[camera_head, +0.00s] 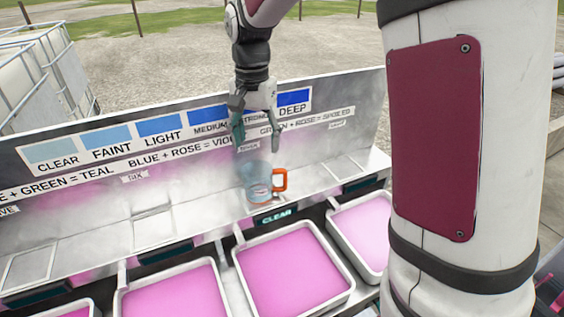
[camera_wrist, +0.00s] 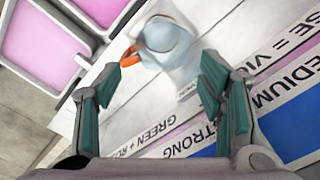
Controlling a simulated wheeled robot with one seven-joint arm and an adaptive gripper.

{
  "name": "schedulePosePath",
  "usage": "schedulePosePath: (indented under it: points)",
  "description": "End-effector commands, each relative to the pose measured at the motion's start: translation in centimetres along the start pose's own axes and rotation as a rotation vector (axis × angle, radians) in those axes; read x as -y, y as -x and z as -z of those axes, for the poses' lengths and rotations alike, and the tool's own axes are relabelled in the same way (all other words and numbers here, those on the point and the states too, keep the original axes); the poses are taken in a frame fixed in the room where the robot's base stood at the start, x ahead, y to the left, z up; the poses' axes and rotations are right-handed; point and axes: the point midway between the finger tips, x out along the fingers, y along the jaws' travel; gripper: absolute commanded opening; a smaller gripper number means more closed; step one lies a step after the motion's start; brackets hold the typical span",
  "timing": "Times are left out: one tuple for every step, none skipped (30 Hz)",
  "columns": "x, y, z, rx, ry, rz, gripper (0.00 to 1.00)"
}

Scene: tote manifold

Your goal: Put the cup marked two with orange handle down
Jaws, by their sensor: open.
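The cup with the orange handle (camera_head: 258,185) is clear and stands upright on the metal shelf, behind the label reading CLEAR. Its orange handle points right in the head view. The cup also shows in the wrist view (camera_wrist: 165,40), beyond the fingertips, with its handle toward the left. I cannot read a number on it. My gripper (camera_head: 256,146) is above the cup in the head view, fingers spread and empty. In the wrist view my gripper (camera_wrist: 158,75) has its two green-padded fingers wide apart, with the cup outside them.
Trays of pink liquid (camera_head: 292,272) line the front below the shelf (camera_head: 215,215). A backboard with blue colour swatches (camera_head: 160,125) rises behind the cup. A caged white tank (camera_head: 40,80) stands at the far left. The shelf left of the cup is clear.

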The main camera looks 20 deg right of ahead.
Motion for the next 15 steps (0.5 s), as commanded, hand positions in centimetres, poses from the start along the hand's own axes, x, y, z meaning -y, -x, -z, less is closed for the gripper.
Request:
schedulePosePath:
  points:
    - [-0.5,0.8,-0.5,-0.011,0.018,0.009,0.63]
    - [-0.8,1.4,-0.9,-0.020,0.035,0.015,0.63]
    - [-1.5,2.3,-1.5,-0.033,0.062,0.024,0.63]
    - [-2.1,3.0,-2.1,-0.046,0.087,0.033,0.63]
    - [-2.7,3.7,-2.8,-0.060,0.115,0.042,0.63]
    - [-3.7,4.7,-3.7,-0.079,0.155,0.054,0.63]
    - [-4.4,5.3,-4.4,-0.094,0.184,0.063,0.63]
    - [-5.1,5.9,-5.1,-0.108,0.214,0.070,0.63]
    - [-6.1,6.6,-6.1,-0.127,0.254,0.080,0.63]
    - [-6.8,7.0,-6.8,-0.142,0.284,0.088,0.63]
    - [-7.5,7.4,-7.5,-0.157,0.314,0.095,0.63]
    - [-8.5,7.9,-8.5,-0.178,0.353,0.104,0.63]
    - [-9.2,8.2,-9.2,-0.193,0.383,0.110,0.63]
    - [-10.0,8.4,-10.0,-0.207,0.413,0.116,0.63]
    - [-10.9,8.7,-10.9,-0.229,0.451,0.124,0.63]
